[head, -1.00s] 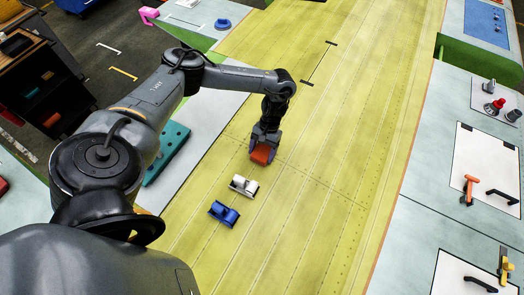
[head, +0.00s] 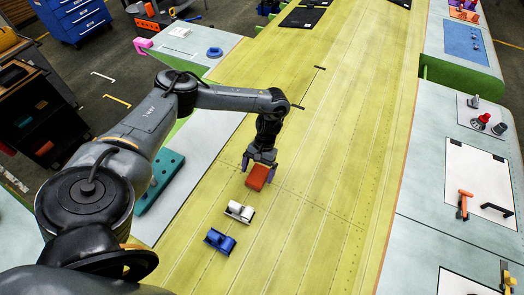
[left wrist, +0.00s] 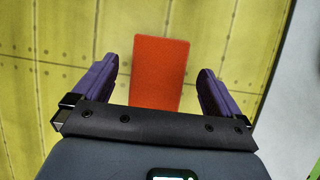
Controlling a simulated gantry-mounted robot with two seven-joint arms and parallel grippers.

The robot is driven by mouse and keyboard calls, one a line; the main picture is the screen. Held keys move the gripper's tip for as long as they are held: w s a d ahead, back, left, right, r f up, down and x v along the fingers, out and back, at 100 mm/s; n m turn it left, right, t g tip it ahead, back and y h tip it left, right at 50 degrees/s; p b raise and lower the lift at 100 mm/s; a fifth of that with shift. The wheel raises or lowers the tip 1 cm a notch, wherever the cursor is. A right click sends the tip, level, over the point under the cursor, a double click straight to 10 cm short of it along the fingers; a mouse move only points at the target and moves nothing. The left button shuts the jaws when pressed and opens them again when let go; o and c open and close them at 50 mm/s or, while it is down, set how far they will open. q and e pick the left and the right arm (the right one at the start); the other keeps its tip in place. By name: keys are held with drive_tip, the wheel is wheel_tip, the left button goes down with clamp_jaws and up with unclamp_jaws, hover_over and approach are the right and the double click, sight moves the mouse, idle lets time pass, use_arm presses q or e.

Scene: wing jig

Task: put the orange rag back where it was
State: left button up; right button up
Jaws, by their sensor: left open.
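The orange rag (head: 257,177) lies on the yellow-green wing panel (head: 330,150), just beyond the white clamp-like block. My left gripper (head: 259,167) is right above it, pointing down. In the left wrist view the rag (left wrist: 158,73) shows as a flat orange rectangle between the two purple fingers of the left gripper (left wrist: 158,90). The fingers are wide apart, with a gap on each side of the rag. My right gripper is in neither view.
A white block (head: 239,211) and a blue block (head: 220,240) sit on the panel in front of the rag. A teal block (head: 160,182) lies on the grey surface at left. The panel to the right is clear. Tools lie on the right-hand benches.

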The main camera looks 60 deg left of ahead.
use_arm(q)
drive_tip(key=v, duration=0.9)
drive_tip(key=shift+w+r, duration=0.1)
drive_tip(key=shift+r, duration=0.05)
idle(0.4)
